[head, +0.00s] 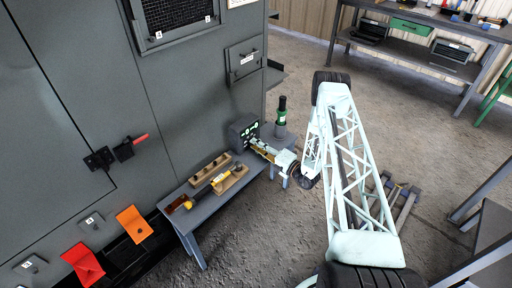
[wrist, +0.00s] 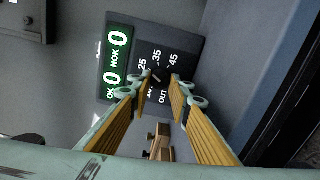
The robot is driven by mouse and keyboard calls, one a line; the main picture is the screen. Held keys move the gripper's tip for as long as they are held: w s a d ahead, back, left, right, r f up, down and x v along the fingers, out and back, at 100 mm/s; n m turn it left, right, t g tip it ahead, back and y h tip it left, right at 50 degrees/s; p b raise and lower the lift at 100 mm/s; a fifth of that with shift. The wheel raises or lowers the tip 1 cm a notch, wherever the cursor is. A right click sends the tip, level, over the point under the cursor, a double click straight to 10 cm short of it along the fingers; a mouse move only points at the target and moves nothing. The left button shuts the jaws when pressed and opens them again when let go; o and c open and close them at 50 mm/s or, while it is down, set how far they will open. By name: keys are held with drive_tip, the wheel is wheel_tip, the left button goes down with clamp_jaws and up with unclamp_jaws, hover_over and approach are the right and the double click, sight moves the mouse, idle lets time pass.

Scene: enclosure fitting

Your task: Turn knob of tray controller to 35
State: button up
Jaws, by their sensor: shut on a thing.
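The tray controller (head: 241,133) is a dark box at the far end of a small bench. In the wrist view its dark dial plate (wrist: 180,60) carries the marks 25, 35, 45 and OUT, with others partly covered, beside a green display (wrist: 117,62) reading OK 0 and NOK 0. A small dark knob (wrist: 157,77) sits at the dial's middle. My gripper (wrist: 158,82) is closed on the knob, one fingertip on each side. It also shows in the head view (head: 258,147). I cannot tell clearly which mark the knob points at.
A green and black cylindrical device (head: 281,115) stands close behind my gripper. A large grey cabinet (head: 190,100) borders the bench.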

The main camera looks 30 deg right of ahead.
drive_tip(key=m, duration=0.4)
drive_tip(key=shift+b, duration=0.35)
drive_tip(key=shift+m, duration=1.6)
drive_tip(key=o, duration=0.8)
drive_tip(key=shift+o, duration=0.2)
drive_tip(key=shift+r, duration=0.1)
drive_tip(key=shift+s, duration=0.1)
drive_tip(key=v, duration=1.1)
drive_tip(key=shift+s, duration=0.35)
